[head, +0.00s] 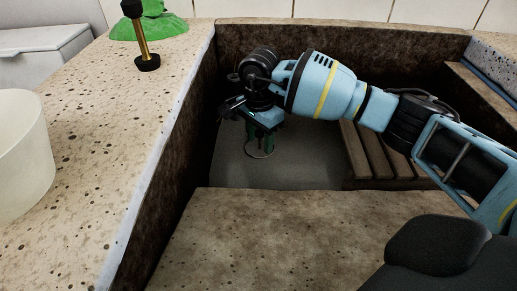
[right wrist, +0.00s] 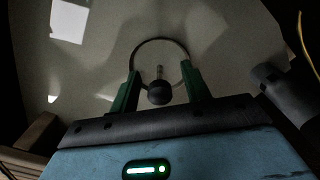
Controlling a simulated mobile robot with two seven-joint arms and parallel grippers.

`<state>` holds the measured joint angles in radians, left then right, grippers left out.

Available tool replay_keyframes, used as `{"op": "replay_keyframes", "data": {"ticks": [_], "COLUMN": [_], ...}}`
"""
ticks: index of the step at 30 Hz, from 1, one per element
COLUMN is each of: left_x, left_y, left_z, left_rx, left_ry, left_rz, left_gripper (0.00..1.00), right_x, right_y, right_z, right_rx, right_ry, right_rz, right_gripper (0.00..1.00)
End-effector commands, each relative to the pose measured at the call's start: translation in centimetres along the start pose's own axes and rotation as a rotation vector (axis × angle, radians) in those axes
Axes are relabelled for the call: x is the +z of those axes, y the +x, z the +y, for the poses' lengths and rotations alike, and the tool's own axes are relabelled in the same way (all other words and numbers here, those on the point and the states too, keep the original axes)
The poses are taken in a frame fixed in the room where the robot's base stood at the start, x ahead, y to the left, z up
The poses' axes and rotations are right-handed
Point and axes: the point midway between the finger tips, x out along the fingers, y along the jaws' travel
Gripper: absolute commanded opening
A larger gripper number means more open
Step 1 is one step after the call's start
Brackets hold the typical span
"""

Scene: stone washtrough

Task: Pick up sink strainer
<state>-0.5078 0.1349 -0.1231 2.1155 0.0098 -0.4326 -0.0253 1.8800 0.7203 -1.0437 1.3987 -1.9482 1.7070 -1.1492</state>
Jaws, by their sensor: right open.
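The sink strainer (right wrist: 159,93) shows in the right wrist view as a thin round rim with a dark knob on a short stem at its middle. In the head view its rim (head: 259,156) lies on the grey floor of the stone trough, partly hidden by my gripper. My right gripper (head: 260,146) points down into the trough, right over the strainer. In the right wrist view its two green fingers (right wrist: 160,72) are open, one on each side of the knob. I cannot tell whether they touch the strainer. My left gripper is not in view.
Dark stone walls (head: 180,150) enclose the trough closely on the left and back. A slatted wooden rack (head: 365,155) is inside on the right. On the left ledge stand a white tub (head: 22,150), a brass-stemmed item (head: 143,45) and a green cloth-like thing (head: 165,25).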

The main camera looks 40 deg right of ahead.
Motion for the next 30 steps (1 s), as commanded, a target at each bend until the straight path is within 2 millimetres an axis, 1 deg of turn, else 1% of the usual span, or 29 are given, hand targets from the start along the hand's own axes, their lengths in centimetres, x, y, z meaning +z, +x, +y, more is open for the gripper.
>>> {"op": "replay_keyframes", "data": {"ticks": [4,12,15,25,30], "left_x": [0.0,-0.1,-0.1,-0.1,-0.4], "left_y": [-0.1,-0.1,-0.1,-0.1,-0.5], "left_z": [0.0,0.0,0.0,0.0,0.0], "left_rx": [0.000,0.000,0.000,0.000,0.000], "left_ry": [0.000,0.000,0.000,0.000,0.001], "left_rz": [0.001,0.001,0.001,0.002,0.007], "left_gripper": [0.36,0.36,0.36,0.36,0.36], "right_x": [0.0,0.0,0.0,0.0,0.0], "right_y": [-0.2,-0.2,-0.2,-0.3,-1.4], "right_z": [0.0,0.0,0.0,0.0,-0.1], "right_rx": [-0.002,-0.001,-0.001,-0.002,-0.004], "right_ry": [0.000,0.000,0.000,0.000,0.000], "right_rz": [0.000,0.000,0.000,0.000,-0.001], "right_gripper": [0.46,0.10,0.00,0.00,0.00]}}
